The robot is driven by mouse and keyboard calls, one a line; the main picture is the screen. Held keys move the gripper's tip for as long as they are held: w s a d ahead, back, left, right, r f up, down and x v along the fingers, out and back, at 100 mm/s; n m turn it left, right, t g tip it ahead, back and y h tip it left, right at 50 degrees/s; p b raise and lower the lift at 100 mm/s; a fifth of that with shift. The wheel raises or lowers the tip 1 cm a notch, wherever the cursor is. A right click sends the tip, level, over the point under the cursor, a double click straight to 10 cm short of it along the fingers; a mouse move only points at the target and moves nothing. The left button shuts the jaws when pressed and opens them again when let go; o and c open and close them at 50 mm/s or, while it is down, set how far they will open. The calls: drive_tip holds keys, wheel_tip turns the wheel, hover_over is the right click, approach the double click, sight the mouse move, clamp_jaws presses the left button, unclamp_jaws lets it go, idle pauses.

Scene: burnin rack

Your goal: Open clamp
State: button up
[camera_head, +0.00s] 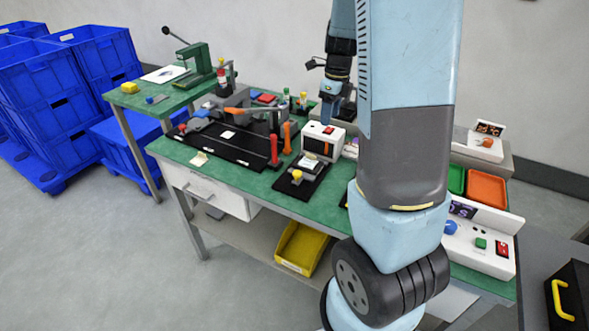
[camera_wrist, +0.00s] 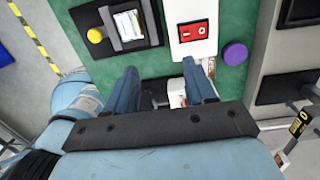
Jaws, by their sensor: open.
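In the head view, a long black board (camera_head: 235,150) lies on the green bench and carries hand-levers that look like clamps. A red upright handle (camera_head: 273,150) and an orange upright handle (camera_head: 287,137) stand at its right end. An orange bar-like lever (camera_head: 252,112) lies near its back. I cannot tell which one is the task's clamp, or its state. My gripper (camera_head: 326,113) hangs over the back of the bench, right of the board. In the wrist view, my gripper (camera_wrist: 162,88) has its two blue fingers apart. No object shows gripped between them.
A white box with a red switch (camera_head: 322,140) stands near my gripper. A small black fixture with a yellow knob (camera_head: 300,180) is in front of it. The wrist view shows a purple round knob (camera_wrist: 235,53). Blue crates (camera_head: 60,90) stack at left.

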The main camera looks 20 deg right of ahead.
sight(296, 172)
drive_tip(key=s+a+n+g+h, duration=0.25)
drive_tip(key=a+n+h, duration=0.25)
drive_tip(key=a, duration=1.3)
drive_tip(key=x, duration=1.4)
drive_tip(key=shift+s+a+f, duration=0.1)
drive_tip(key=shift+s, duration=0.1)
drive_tip(key=shift+c, duration=0.2)
clamp_jaws()
